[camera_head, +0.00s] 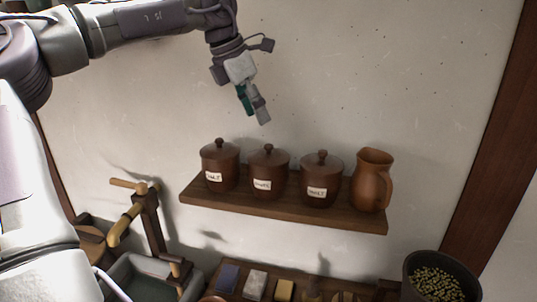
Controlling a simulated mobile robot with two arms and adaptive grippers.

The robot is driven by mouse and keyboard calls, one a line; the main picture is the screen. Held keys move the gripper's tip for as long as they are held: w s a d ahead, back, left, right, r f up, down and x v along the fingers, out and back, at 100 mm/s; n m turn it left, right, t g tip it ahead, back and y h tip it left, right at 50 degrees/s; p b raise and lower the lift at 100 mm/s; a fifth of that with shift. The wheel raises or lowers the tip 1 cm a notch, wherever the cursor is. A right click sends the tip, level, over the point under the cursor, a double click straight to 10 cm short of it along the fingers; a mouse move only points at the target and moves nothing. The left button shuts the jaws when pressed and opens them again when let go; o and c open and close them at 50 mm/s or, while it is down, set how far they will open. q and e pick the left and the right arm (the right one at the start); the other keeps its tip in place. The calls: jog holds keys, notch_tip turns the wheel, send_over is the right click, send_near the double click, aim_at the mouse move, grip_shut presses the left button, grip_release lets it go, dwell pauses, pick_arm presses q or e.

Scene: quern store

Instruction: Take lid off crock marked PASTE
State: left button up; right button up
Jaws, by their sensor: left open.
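Three brown lidded crocks with white labels stand in a row on a wooden wall shelf (285,212): a left crock (226,181), a middle crock (268,171) and a right crock (319,173). Each wears a knobbed lid. The labels are too small to read surely, so I cannot tell which says PASTE. My left gripper (257,114) is open and empty, pointing down above the crocks, nearest over the middle one and apart from its lid (269,157). My right gripper is not in view.
A brown jug (372,182) stands at the shelf's right end, close to the right crock. Below are a tap-like wooden fixture (147,215), a grey basin (150,277), several small blocks (256,285) and a dark pot of green grains (437,284). The wall above the shelf is bare.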

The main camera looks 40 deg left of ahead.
aim_at(268, 145)
pick_arm(q)
jog(key=x, duration=0.3)
jog(key=shift+w+a+f, duration=0.1)
jog(key=shift+w+f, duration=0.1)
jog(key=shift+f, duration=0.1)
jog(key=shift+w+f+p, duration=0.2)
jog(key=shift+f+p, duration=0.3)
jog(key=shift+p, duration=0.15)
jog(key=x, duration=0.1)
jog(key=p+x, duration=0.1)
jog(key=x, duration=0.1)
jog(key=shift+s+f, duration=0.15)
jog(key=shift+f, duration=0.15)
jog(key=shift+w+a+f, duration=0.1)
jog(key=shift+w+f, duration=0.15)
jog(key=shift+f, duration=0.15)
jog(key=shift+c, duration=0.5)
jog(key=shift+s, duration=0.1)
jog(key=shift+c, duration=1.2)
grip_shut()
